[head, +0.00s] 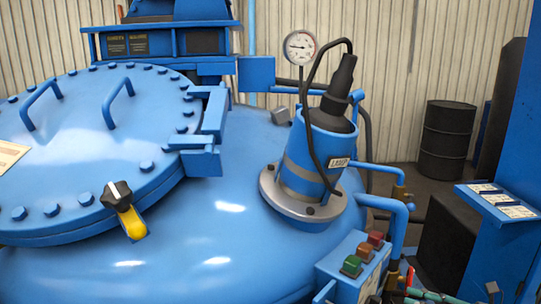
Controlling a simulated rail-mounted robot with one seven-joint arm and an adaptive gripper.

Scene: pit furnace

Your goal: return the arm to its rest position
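My gripper and arm do not show clearly in the head view, so I cannot see the gripper's pose or whether it holds anything. The large blue furnace vessel (225,240) fills the left and middle of the view. Its round bolted lid (80,150) lies on top, with two blue handles. A black and yellow rotary handle (124,210) sits at the lid's front edge. A blue cylindrical laser unit (318,155) stands tilted on a round grey flange, with a black cable curving from its top.
A round pressure gauge (300,46) stands behind the laser unit. A button box (358,266) with green and red buttons is at the lower right. Blue pipes run beside it. A black drum (447,140) stands on the floor near the corrugated wall. A small blue shelf (500,204) holds labels.

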